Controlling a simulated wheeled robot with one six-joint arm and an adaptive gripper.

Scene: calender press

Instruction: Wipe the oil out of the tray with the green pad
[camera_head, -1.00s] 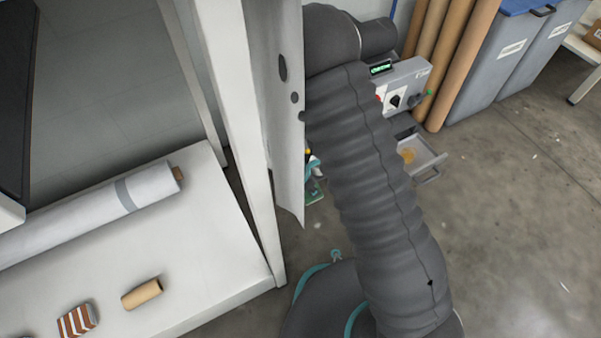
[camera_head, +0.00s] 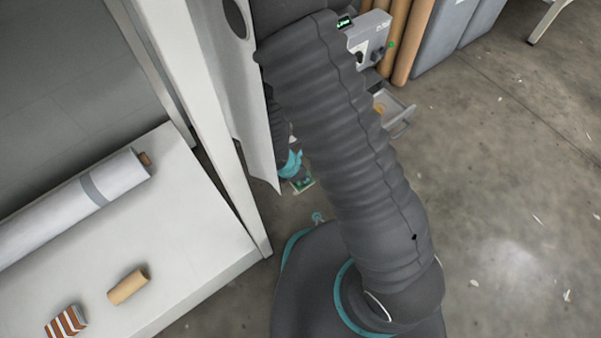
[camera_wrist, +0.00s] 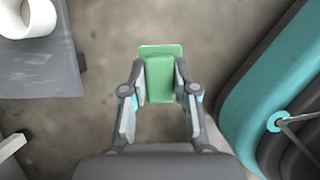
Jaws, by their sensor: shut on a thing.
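My gripper (camera_wrist: 160,85) is shut on the green pad (camera_wrist: 159,72) in the wrist view, with the pad held between its fingertips over bare floor. In the head view the pad (camera_head: 303,184) shows only as a small piece below my arm, beside a white panel's lower edge; the fingers are mostly hidden there. The tray (camera_head: 398,108) is a pulled-out grey drawer with a handle, under the machine's control box, partly behind my arm. A yellowish oil patch (camera_head: 380,108) shows in it. The pad is apart from the tray, nearer to my base.
A grey control box (camera_head: 368,40) stands above the tray, with brown rolls (camera_head: 410,45) and grey bins (camera_head: 447,30) behind. The white panel (camera_head: 262,130) and white post (camera_head: 215,140) stand close left of my arm. A white table (camera_head: 190,235) is at left.

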